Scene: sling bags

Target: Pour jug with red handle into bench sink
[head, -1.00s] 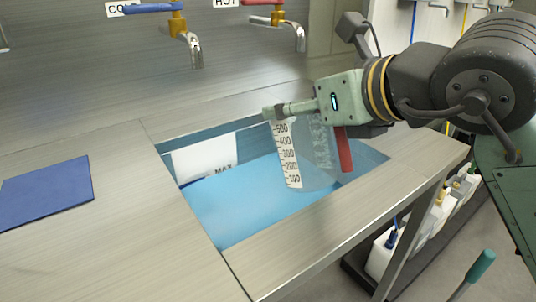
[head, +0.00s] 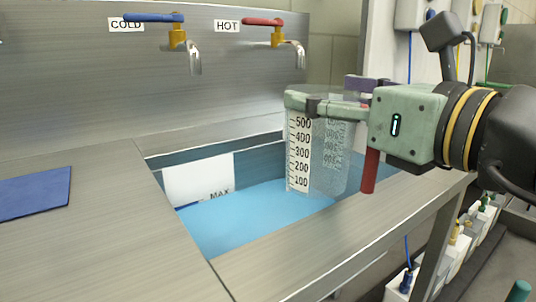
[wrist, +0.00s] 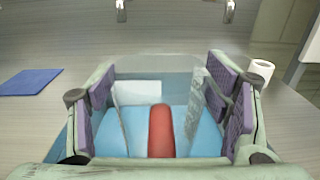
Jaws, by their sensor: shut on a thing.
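The clear jug (head: 328,150) has a white scale strip marked 100 to 500 and a red handle (head: 370,172). My gripper (head: 322,102) is shut on it near the rim. The jug looks upright in the head view and hangs over the bench sink (head: 250,262). In the wrist view the jug (wrist: 160,66) sits between my purple finger pads, with the red handle (wrist: 161,130) in the middle. Whether the jug holds liquid I cannot tell. The sink has a blue floor or filling and a white panel marked MAX (head: 197,180).
A blue-handled COLD tap (head: 193,60) and a red-handled HOT tap (head: 298,52) stand behind the sink. A blue mat (head: 35,192) lies on the bench at left. A white cup (wrist: 261,70) stands at right in the wrist view. White containers sit below the bench at right.

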